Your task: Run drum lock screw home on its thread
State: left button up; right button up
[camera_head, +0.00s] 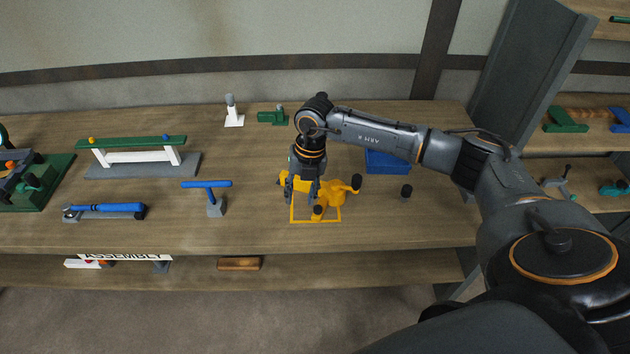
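My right gripper (300,192) points down over the yellow fixture (330,190) on the table. Its fingers are at the fixture's left part and hide some of it. I cannot tell whether they are shut on anything. My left gripper is not in view.
A blue T-handle tool (210,190) stands to the left, with a green-topped stand (138,150) beyond. The table between tool and fixture is clear.

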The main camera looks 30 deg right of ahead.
jog(key=r+h, duration=0.1)
jog(key=h, duration=0.1)
send_over(318, 208)
jog(key=shift+d+m, duration=0.1)
jog(key=shift+m, duration=0.2)
notch_tip(318, 208, down, 10)
jog(key=b, duration=0.7)
jog(key=shift+r, duration=0.25)
jog(key=shift+w+r+p, duration=0.1)
jog(key=shift+r+p, duration=0.3)
jog(key=c, duration=0.4)
grip_shut()
jog(key=n, duration=1.5)
jog(key=shift+n, duration=0.3)
jog(key=n, duration=0.4)
jog(key=shift+n, duration=0.3)
jog(key=n, duration=0.6)
jog(key=shift+n, duration=0.3)
jog(key=n, duration=0.6)
jog(key=shift+n, duration=0.4)
jog(key=n, duration=0.8)
jog(key=shift+o, duration=1.9)
grip_release()
